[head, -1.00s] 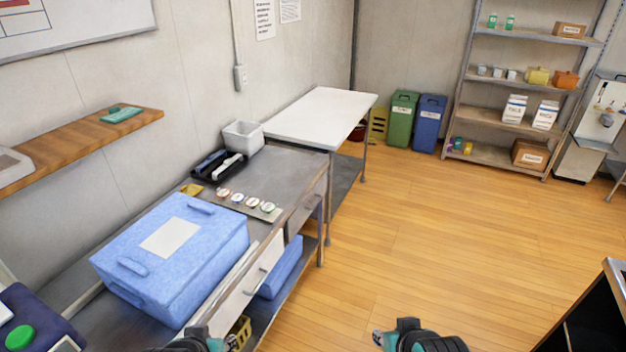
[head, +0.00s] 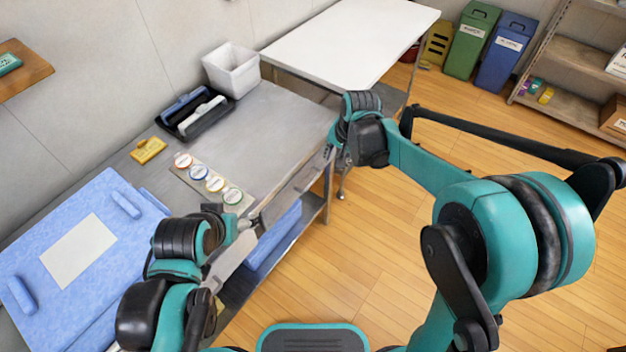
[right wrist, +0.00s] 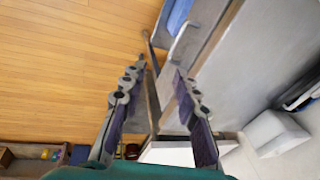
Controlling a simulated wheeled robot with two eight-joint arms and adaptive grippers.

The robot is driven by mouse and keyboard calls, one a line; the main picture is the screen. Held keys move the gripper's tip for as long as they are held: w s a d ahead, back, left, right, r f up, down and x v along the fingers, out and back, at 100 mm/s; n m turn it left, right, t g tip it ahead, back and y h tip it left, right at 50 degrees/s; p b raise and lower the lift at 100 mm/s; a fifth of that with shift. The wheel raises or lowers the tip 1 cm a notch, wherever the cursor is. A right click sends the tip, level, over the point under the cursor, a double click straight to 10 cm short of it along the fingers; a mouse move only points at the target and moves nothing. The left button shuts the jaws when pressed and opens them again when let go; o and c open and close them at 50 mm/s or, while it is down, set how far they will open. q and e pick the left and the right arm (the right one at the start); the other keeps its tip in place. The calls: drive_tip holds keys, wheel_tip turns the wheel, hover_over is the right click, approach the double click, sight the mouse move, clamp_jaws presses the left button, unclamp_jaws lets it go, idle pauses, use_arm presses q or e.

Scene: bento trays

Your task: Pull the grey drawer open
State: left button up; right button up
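The grey drawer (head: 293,199) is under the front edge of the metal table; its front shows only as a narrow strip in the head view. In the right wrist view the drawer front (right wrist: 188,42) lies just beyond my fingertips. My right gripper (head: 329,156) is at the table's front right corner. In the right wrist view it (right wrist: 160,70) is open, fingers apart, with nothing clearly held between them. My left gripper (head: 247,222) is by the table's front edge, near the white drawer front (head: 230,262); its fingers are too unclear to read.
The metal table (head: 285,120) carries a blue box (head: 110,220), round labelled lids (head: 215,184), a black caddy (head: 180,128) and a white bin (head: 232,85). A blue container (head: 275,236) sits on the shelf below. A white table (head: 350,40) stands behind.

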drive_tip(key=m+g, duration=0.1)
drive_tip(key=m, duration=0.1)
approach(312, 181)
drive_tip(key=b+x, duration=0.3)
drive_tip(key=x, duration=0.5)
drive_tip(key=shift+r, duration=0.1)
clamp_jaws()
